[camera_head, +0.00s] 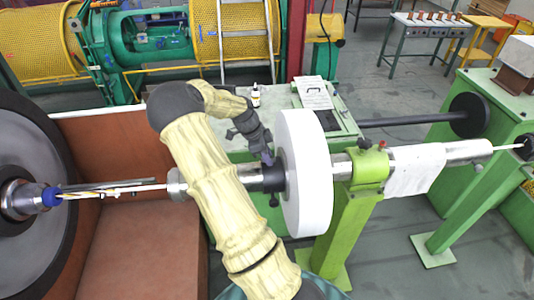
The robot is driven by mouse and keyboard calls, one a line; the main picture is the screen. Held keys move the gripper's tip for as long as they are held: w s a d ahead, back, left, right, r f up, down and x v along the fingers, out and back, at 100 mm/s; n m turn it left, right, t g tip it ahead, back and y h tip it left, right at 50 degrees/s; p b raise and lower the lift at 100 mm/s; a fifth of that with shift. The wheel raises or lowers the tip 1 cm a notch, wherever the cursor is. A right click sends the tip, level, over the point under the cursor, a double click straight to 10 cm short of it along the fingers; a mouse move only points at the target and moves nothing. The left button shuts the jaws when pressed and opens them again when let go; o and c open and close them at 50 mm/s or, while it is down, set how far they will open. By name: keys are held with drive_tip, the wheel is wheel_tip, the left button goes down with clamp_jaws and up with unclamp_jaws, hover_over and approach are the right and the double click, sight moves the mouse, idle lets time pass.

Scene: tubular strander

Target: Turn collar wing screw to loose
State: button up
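The dark collar (272,179) sits on the horizontal steel shaft, against the left face of a large white disc (306,172). A small dark knob (274,200) sticks out below the collar; I cannot tell whether it is the wing screw. My gripper (267,158) comes down from above, its tip just over or touching the top of the collar. The fingers are dark and small here, so I cannot see whether they are open or shut, or whether a screw is between them. My cream-sleeved arm crosses in front of the shaft to the left of the collar.
A lime-green post (357,205) with a red knob carries the shaft right of the disc. A white cloth (417,170) hangs over the shaft farther right. A green cabinet (232,140) with a small bottle (255,95) and a clipboard (313,93) stands behind. A brown panel lies left.

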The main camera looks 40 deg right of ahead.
clamp_jaws()
drive_tip(key=shift+f+n+b, duration=0.1)
drive_tip(key=shift+n+b, duration=0.3)
drive_tip(key=shift+b, duration=0.1)
drive_tip(key=n+t+b, duration=0.1)
drive_tip(key=n+b, duration=0.1)
drive_tip(key=shift+n+h, duration=0.3)
drive_tip(key=n+t+b, duration=0.1)
drive_tip(key=n+b, duration=0.1)
drive_tip(key=n+t+b, duration=0.1)
drive_tip(key=n+b, duration=0.1)
drive_tip(key=shift+s+f+n, duration=0.1)
drive_tip(key=shift+s+n, duration=0.1)
drive_tip(key=shift+n, duration=0.1)
drive_tip(key=n+t+b, duration=0.1)
drive_tip(key=n+b, duration=0.3)
drive_tip(key=shift+s+t, duration=0.1)
drive_tip(key=shift+t, duration=0.3)
drive_tip(key=shift+r+n+t+b, duration=0.2)
drive_tip(key=shift+n+t+b, duration=0.3)
drive_tip(key=shift+n+b, duration=1.1)
drive_tip(key=shift+y, duration=0.4)
